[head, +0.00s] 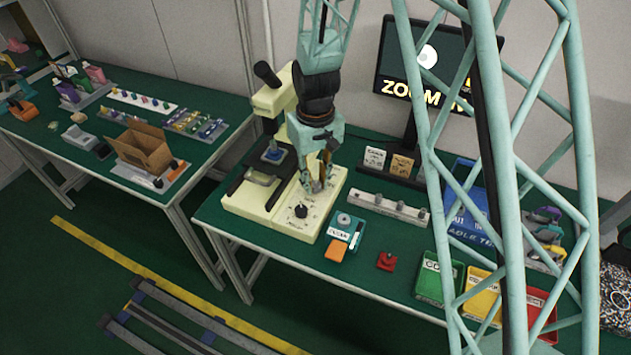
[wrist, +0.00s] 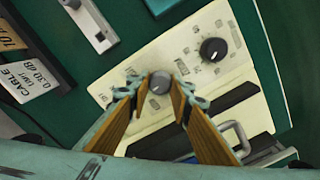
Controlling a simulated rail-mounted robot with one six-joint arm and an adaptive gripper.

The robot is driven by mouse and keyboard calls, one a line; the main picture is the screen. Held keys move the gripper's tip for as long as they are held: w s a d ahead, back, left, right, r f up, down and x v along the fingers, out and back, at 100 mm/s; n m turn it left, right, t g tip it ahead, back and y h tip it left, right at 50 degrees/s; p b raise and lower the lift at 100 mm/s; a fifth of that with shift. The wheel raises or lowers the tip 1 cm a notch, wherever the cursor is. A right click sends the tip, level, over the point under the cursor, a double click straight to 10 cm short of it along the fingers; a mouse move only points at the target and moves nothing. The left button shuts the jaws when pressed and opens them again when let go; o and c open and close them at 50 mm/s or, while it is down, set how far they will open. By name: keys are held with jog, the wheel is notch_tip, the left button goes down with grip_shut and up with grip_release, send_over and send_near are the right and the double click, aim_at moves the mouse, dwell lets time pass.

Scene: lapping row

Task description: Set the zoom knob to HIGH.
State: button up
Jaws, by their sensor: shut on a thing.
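The cream microscope base (head: 272,213) stands on the green bench with a printed control panel on top. My gripper (head: 316,185) points down over the panel's rear part. In the wrist view, my gripper's two fingertips (wrist: 161,86) sit on either side of a round grey knob (wrist: 159,82) and are shut on it. A second, black knob (wrist: 213,49) is free on the same panel; it also shows in the head view (head: 301,211). The panel lettering is too small to read, so I cannot tell the gripped knob's setting. The monitor (head: 428,62) shows "ZOOM" and a pale disc, partly hidden.
A grey rail with several posts (head: 388,208) lies right of the base. A teal device (head: 345,230), an orange block (head: 336,251) and a red block (head: 387,262) lie in front. Green (head: 436,287), yellow and red bins stand at the right.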

aim_at(315, 183)
jog(key=m, duration=0.5)
jog(key=shift+m, duration=2.4)
jog(key=o, duration=0.9)
jog(key=shift+r, duration=0.15)
jog(key=shift+r, duration=5.85)
